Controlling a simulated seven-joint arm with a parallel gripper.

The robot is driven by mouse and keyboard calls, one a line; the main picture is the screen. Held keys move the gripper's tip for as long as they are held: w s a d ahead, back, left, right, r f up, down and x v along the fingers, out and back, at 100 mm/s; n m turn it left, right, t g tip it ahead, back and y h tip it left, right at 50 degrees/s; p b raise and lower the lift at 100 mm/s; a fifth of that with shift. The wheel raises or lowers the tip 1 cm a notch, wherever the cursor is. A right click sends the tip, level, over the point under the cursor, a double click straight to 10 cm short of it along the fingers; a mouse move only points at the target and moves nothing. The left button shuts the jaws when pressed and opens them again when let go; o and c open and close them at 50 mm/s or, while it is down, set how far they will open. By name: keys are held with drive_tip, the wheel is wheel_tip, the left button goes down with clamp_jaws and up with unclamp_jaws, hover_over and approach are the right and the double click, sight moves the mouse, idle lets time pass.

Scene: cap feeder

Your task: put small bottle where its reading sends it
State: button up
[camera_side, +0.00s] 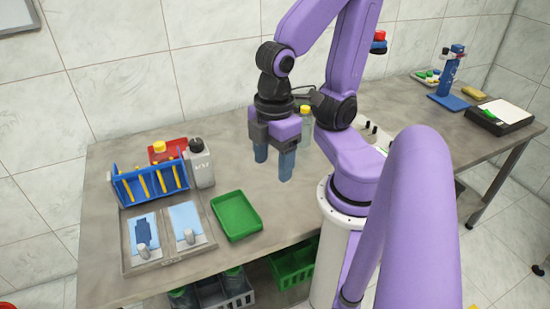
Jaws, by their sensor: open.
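My gripper (273,168) points down above the middle of the table, its two blue-grey fingers apart with nothing seen between them. A small clear bottle with a yellow cap (305,111) stands just behind and right of it, partly hidden by my arm. Another yellow cap (159,147) shows behind the blue rack, by a red item (172,152); its body is hidden. A grey container with a black top (201,165) stands right of the rack, with small dark marks too small to read. I cannot tell which is the task's bottle, and no reading is legible.
A blue rack with yellow bars (150,184) stands at left. Before it, a grey tray (163,266) holds two light-blue panels and two small grey cylinders. An empty green tray (237,216) lies right of it. The table (215,122) is clear behind the green tray.

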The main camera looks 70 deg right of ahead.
drive_tip(key=o, duration=0.3)
drive_tip(key=shift+s, duration=0.2)
drive_tip(key=shift+w, duration=0.1)
drive_tip(key=w+d+f+h, duration=0.3)
drive_tip(key=w+d+h, duration=0.1)
drive_tip(key=w+d, duration=0.2)
drive_tip(key=n+g+h, duration=0.2)
drive_tip(key=g+h, duration=0.2)
drive_tip(key=h, duration=0.5)
approach(307, 123)
drive_tip(key=shift+w+f+x, duration=0.2)
drive_tip(key=shift+w+x, duration=0.15)
drive_tip(key=shift+x, duration=2.05)
drive_tip(key=shift+w+f+x, duration=0.15)
drive_tip(key=shift+w+x, duration=0.25)
drive_tip(key=shift+x, duration=1.95)
drive_tip(key=shift+w+f+x, duration=0.2)
drive_tip(key=shift+w+x, duration=0.15)
drive_tip(key=shift+x, duration=2.05)
